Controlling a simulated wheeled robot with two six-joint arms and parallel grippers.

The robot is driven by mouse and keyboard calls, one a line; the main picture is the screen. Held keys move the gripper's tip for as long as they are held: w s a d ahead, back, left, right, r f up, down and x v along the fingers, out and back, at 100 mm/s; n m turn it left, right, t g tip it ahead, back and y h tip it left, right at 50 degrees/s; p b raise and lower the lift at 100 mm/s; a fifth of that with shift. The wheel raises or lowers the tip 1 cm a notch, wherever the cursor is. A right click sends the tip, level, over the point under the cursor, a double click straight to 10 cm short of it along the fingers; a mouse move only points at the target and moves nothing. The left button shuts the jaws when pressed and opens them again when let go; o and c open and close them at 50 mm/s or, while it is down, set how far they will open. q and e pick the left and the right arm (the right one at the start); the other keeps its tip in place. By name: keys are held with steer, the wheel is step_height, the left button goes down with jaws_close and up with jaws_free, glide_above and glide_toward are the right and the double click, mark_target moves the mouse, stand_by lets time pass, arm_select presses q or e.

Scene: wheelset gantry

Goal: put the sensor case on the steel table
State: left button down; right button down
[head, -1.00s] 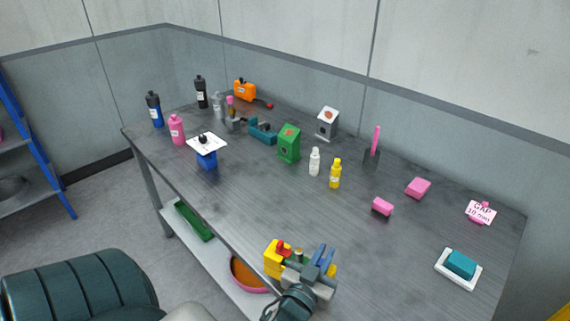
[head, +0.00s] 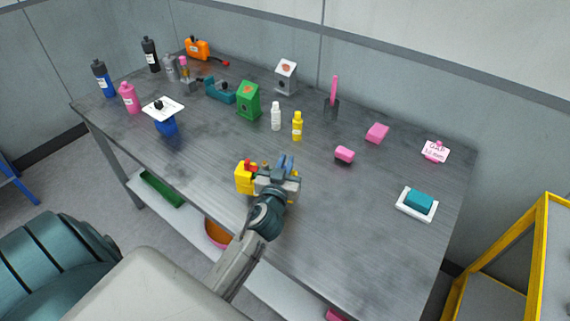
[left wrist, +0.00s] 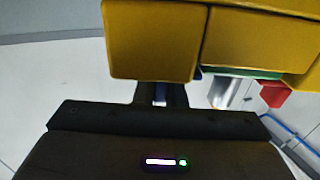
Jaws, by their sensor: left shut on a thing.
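The steel table (head: 330,230) is a long dark grey table along the wall. My left gripper (head: 268,173) is over its front part and is shut on the sensor case (head: 243,178), a yellow block with red on top. The case shows to the left of the gripper. I cannot tell whether it touches the tabletop. In the left wrist view the yellow case (left wrist: 150,42) fills the top, with a red part at the right; its far side is hidden. My right gripper is not in view.
A yellow bottle (head: 297,127), a white bottle (head: 276,117) and a green box (head: 249,102) stand behind the gripper. The tabletop right of the gripper is clear.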

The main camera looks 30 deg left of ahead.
arm_select(q)
steer(key=w+f+b, duration=0.1)
steer(key=w+a+f+b, duration=0.1)
steer(key=f, duration=0.1)
steer(key=shift+w+a+f, duration=0.1)
steer(key=shift+f, duration=0.2)
stand_by(0.3)
steer(key=c, duration=1.9)
jaws_free()
steer(key=shift+f, duration=0.15)
steer(key=o, duration=0.4)
